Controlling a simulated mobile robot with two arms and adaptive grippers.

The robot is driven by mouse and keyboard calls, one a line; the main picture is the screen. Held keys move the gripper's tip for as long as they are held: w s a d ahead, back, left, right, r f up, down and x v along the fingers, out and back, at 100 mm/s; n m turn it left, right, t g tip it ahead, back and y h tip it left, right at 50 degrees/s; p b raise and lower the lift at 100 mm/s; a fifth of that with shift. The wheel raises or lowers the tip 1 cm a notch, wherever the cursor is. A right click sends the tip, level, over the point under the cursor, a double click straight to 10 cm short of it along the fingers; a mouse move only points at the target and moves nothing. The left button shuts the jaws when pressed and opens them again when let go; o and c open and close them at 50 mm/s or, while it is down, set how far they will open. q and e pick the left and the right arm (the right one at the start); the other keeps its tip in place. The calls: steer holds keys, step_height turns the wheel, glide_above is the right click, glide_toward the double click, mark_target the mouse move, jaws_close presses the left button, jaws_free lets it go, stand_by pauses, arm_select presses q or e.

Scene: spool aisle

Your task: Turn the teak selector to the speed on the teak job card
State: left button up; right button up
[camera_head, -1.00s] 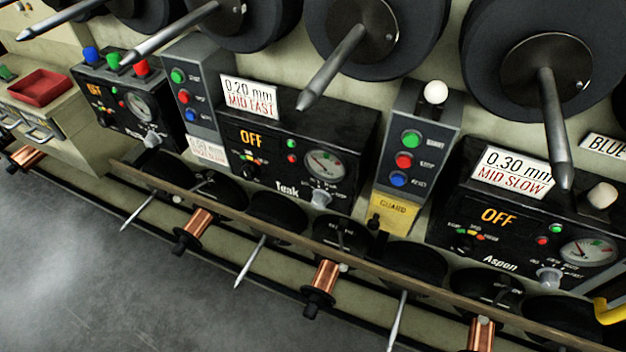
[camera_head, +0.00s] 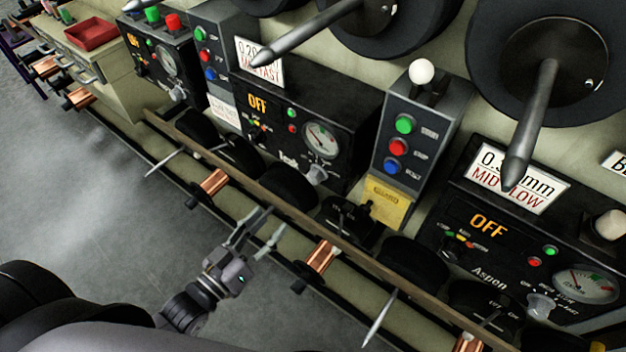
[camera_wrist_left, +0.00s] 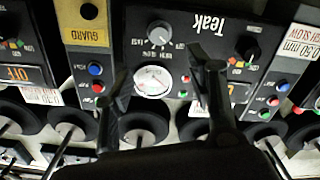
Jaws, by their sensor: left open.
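The teak machine's black panel (camera_head: 345,90) shows OFF lit in orange. Its grey selector knob (camera_head: 317,174) is at the panel's lower right, below the gauge (camera_head: 321,138). The teak job card (camera_head: 258,64) stands on top, partly behind a spindle; it reads 0.20 mm, MID FAST. In the left wrist view the selector (camera_wrist_left: 160,33) and the Teak name appear upside down; where the knob points I cannot tell. My left gripper (camera_head: 265,228) is open and empty, in front of and below the teak panel, apart from the knob. The selector shows beyond its spread fingers (camera_wrist_left: 160,61).
A long rail (camera_head: 285,210) with copper spools (camera_head: 321,255) and spindles runs below the panels. A grey button box (camera_head: 420,140) with a yellow guard tag (camera_head: 388,201) stands right of teak. The Aspon panel (camera_head: 450,230) is farther right. Large spindles jut out above. Open floor lies left.

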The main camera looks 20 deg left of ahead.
mark_target(312, 180)
arm_select(q)
steer(key=p+x, duration=0.1)
steer(key=x, duration=1.4)
steer(key=shift+d, duration=0.1)
steer(key=c, duration=1.1)
steer(key=shift+c, duration=0.2)
